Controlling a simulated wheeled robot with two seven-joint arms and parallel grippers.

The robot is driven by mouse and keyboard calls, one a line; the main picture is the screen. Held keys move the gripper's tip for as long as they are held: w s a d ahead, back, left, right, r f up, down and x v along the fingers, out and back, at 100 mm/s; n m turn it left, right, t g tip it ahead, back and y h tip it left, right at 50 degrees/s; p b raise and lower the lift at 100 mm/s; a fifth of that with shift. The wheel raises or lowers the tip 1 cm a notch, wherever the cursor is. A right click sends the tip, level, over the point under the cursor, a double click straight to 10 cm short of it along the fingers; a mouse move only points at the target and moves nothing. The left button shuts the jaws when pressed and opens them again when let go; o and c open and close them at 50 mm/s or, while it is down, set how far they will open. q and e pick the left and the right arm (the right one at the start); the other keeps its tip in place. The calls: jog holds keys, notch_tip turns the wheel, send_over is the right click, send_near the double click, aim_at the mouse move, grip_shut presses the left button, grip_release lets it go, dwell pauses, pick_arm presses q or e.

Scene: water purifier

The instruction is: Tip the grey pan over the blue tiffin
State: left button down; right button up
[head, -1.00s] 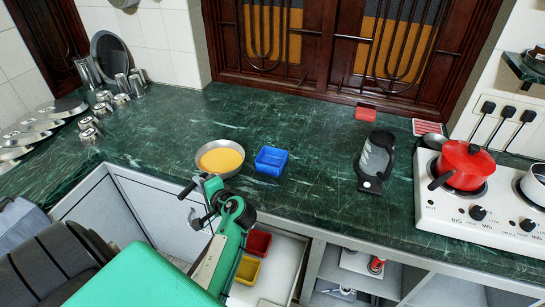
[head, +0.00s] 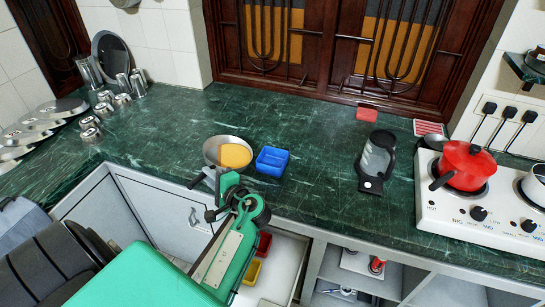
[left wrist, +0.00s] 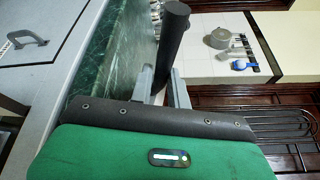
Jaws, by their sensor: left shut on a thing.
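The grey pan (head: 214,145) holds yellow-orange contents (head: 235,156) and is tilted to the right, at the front of the green counter. The blue tiffin (head: 272,161) stands open just right of the pan. The pan's right rim is close to the tiffin; I cannot tell if they touch. My left gripper (head: 210,182) is shut on the pan's dark handle, at the counter's front edge. The left wrist view shows the dark handle (left wrist: 173,45) between its fingers (left wrist: 164,88); the pan bowl is hidden there. My right gripper is not in view.
A black-framed jug (head: 376,162) stands right of the tiffin, with a white stove (head: 465,217) and red pot (head: 465,164) farther right. Steel cups (head: 104,108) and plates (head: 45,113) are at left. An open drawer below holds red and yellow tubs.

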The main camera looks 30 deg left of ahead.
pick_arm(q)
jog(key=shift+w+d+r+m+y, duration=0.3)
jog(key=shift+r, duration=0.15)
jog(key=shift+w+d+r, duration=0.15)
jog(key=shift+d+r, duration=0.05)
jog(key=shift+w+d+r+m+y+p, duration=0.2)
jog(key=shift+r+p, duration=0.1)
jog(key=shift+r, duration=0.2)
jog(key=shift+w+d+r+m+y+p, duration=0.1)
jog(key=shift+d+r+m+p, duration=0.15)
jog(key=shift+r, duration=0.45)
jog(key=r, duration=0.1)
jog(key=w+d+r+m+y+p, duration=0.1)
jog(key=shift+w+d+r+p, duration=0.1)
jog(key=shift+d+r+p, duration=0.05)
jog(key=shift+r+p, duration=0.2)
jog(key=shift+w+d+r+m+t+y, duration=0.3)
jog(key=shift+w+d+r+m+t, duration=0.1)
jog(key=shift+w+d+r+m, duration=0.4)
dwell(0.5)
jog(key=shift+w+d+f+m+t+y, duration=0.1)
jog(key=shift+w+d+m+t+y, duration=0.05)
jog(key=shift+w+d+m+y, duration=0.25)
jog(key=shift+w+d+m+t+y, duration=0.15)
jog(key=shift+w+d+m+y, duration=0.1)
jog(key=shift+d, duration=0.25)
dwell(0.5)
